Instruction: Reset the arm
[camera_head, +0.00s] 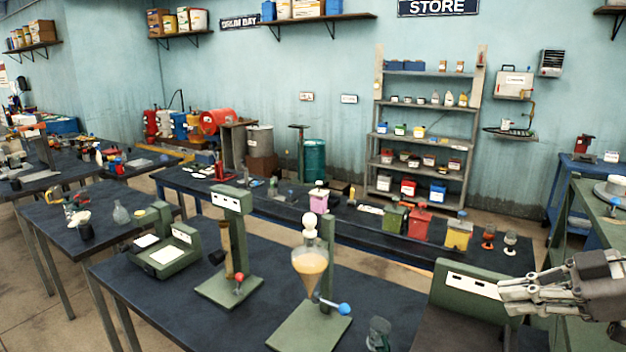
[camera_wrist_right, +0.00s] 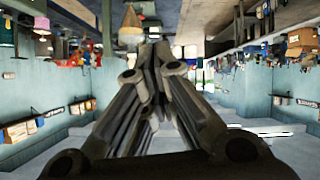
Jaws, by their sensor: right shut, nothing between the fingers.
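My right gripper (camera_head: 508,290) comes in from the right edge in the head view, above the right end of the front table (camera_head: 160,300). Its fingers point left and are shut with nothing between them. In the right wrist view, the shut fingers (camera_wrist_right: 155,55) fill the middle, and the room appears upside down. A green box-like device (camera_head: 475,290) stands close to the fingertips; I cannot tell whether they touch. A separating funnel (camera_head: 309,268) with amber liquid hangs on a green stand (camera_head: 312,328). My left gripper is not in view.
A small glass (camera_head: 378,334) stands at the table's front edge. A second green stand (camera_head: 232,285) and a green scale (camera_head: 165,252) are further left. Behind is a long table with coloured containers (camera_head: 419,224). A shelf rack (camera_head: 425,130) stands at the wall.

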